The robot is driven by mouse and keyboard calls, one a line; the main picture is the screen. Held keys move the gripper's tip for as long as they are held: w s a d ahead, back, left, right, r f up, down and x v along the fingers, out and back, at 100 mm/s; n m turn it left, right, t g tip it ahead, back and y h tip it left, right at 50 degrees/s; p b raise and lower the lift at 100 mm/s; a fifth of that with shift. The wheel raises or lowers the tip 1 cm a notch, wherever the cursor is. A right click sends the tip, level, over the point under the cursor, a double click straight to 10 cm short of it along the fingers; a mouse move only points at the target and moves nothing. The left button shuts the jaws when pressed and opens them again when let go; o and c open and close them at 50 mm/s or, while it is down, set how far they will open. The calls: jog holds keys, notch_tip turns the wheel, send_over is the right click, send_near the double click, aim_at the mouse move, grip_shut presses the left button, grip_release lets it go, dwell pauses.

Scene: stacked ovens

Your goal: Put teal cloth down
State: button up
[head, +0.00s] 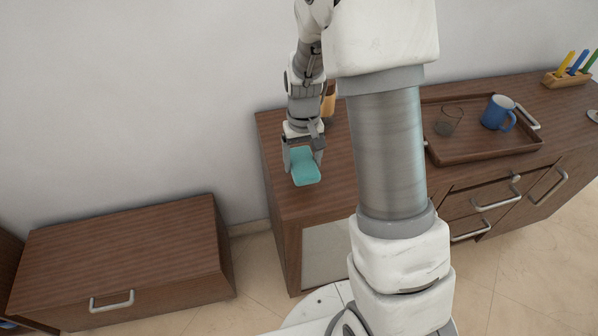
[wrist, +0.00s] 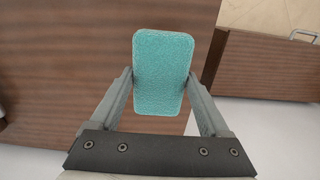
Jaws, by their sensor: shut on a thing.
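The teal cloth (head: 304,168) is a small, thick rounded rectangle. It is over the left end of the long wooden cabinet top (head: 300,203) in the head view. My gripper (head: 304,163) points down and is shut on the cloth, with one finger on each side. In the wrist view the cloth (wrist: 161,70) sits between the two fingertips (wrist: 160,80) and extends beyond them over the brown wood top (wrist: 60,70). I cannot tell whether its underside touches the wood.
A wooden tray (head: 482,152) on the cabinet holds a blue mug (head: 497,113) and a clear glass (head: 448,121). A pen holder (head: 567,79) stands at the far right. An orange-brown object (head: 328,102) is behind my gripper. A lower cabinet (head: 125,250) with a bare top stands left, across a gap.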

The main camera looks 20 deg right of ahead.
aim_at(299, 172)
jog(key=shift+w+a+f, duration=0.25)
jog(key=shift+a+f, duration=0.15)
jog(key=shift+a, duration=0.05)
jog(key=shift+f+b, duration=0.3)
jog(key=shift+f, duration=1.55)
jog(key=shift+f, duration=0.1)
jog(key=shift+f, duration=0.15)
jog(key=o, duration=1.3)
jog(key=shift+r, duration=0.2)
